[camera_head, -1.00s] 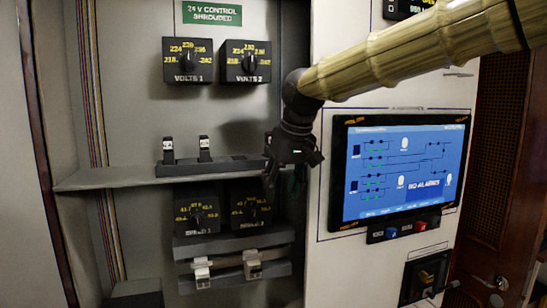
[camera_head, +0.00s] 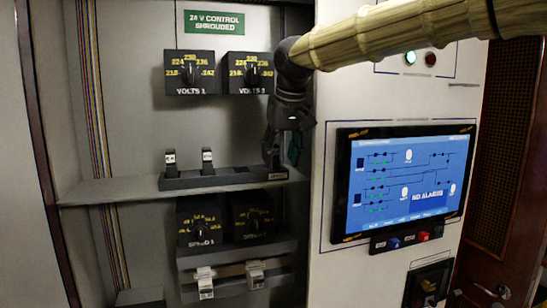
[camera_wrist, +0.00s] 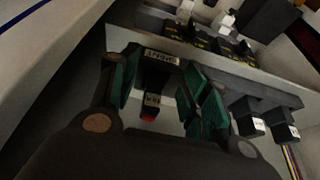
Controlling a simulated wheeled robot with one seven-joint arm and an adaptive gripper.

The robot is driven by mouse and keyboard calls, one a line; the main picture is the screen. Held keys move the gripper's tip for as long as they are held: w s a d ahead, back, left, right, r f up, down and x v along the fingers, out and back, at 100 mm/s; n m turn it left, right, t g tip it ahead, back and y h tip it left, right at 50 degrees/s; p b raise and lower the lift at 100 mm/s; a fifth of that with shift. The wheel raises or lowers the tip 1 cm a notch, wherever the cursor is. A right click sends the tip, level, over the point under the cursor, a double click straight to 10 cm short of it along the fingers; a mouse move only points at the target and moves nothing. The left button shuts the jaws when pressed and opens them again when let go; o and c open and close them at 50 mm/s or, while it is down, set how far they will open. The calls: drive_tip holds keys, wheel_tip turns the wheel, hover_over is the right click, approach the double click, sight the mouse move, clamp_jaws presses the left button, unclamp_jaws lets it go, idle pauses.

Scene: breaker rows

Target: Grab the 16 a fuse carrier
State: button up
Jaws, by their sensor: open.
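In the wrist view, a dark fuse carrier (camera_wrist: 151,101) with a pale label and a red tip stands between the fingers of my open gripper (camera_wrist: 160,84). Its label is too small to read surely. A plate lettered SPARE (camera_wrist: 161,56) lies just beyond it. In the head view my gripper (camera_head: 281,153) points down over the right end of a dark rail (camera_head: 225,178) on the shelf and hides that carrier. Two other carriers with white labels, a left one (camera_head: 170,161) and a right one (camera_head: 207,160), stand upright on the rail's left part.
Voltage dials (camera_head: 190,73) are on the back wall above the shelf (camera_head: 120,190). Speed dials (camera_head: 203,222) and a lower rail with two white-fronted devices (camera_head: 255,273) are below it. A panel with a screen (camera_head: 405,183) stands close right of my gripper.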

sight(274, 149)
drive_tip(key=w+p, duration=0.1)
drive_tip(key=w+a, duration=0.1)
drive_tip(key=w, duration=0.1)
drive_tip(key=w+p, duration=0.1)
drive_tip(key=shift+w+a+r+p, duration=0.1)
drive_tip(key=shift+w+a+p, duration=0.2)
drive_tip(key=shift+w+p, duration=0.05)
drive_tip(key=shift+w+a+p, duration=0.1)
drive_tip(key=shift+w+p, duration=0.15)
drive_tip(key=shift+p, duration=0.05)
drive_tip(key=shift+f, duration=0.65)
clamp_jaws()
